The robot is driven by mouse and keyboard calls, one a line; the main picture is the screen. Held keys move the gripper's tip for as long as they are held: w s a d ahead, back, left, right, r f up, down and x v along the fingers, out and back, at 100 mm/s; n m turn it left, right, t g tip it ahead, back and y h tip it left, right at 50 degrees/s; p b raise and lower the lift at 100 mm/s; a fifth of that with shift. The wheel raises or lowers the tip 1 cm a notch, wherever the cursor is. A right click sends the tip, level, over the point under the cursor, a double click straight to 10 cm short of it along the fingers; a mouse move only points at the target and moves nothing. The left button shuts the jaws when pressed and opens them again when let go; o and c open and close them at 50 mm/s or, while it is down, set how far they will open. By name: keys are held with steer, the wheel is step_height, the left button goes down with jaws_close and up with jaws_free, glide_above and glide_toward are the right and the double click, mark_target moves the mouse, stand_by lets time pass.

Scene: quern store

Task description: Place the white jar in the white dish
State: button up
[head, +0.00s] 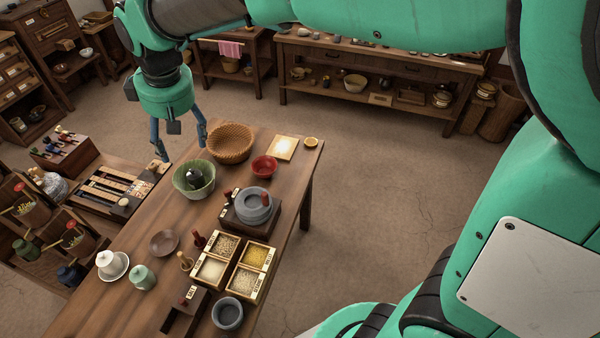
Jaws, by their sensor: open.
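The white jar (105,260) stands upright at the near left edge of the table. It appears to sit in the white dish (122,271), whose pale rim shows around its lower right side. My gripper (181,147) is at the upper left, pointing down near the far left end of the table. Its fingers are spread apart with nothing between them. It is well away from the jar and dish.
A pale green lidded jar (142,277) stands close right of the dish, with a brown dish (164,243) behind. A green bowl (194,190) and woven basket (230,154) are nearest my gripper. Grain boxes (234,262) and a quern (252,206) occupy the right side.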

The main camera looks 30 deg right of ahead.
steer(key=s+d+m+t, duration=0.1)
steer(key=s+d+m, duration=0.2)
steer(key=s+d, duration=0.7)
steer(key=s+d+m+t+h, duration=0.1)
steer(key=s+d+m, duration=0.3)
steer(key=s+d, duration=0.6)
steer(key=s, duration=0.5)
steer(key=shift+s+r+m+t, duration=0.25)
steer(key=shift+s+m+t, duration=0.05)
steer(key=shift+s+t, duration=0.1)
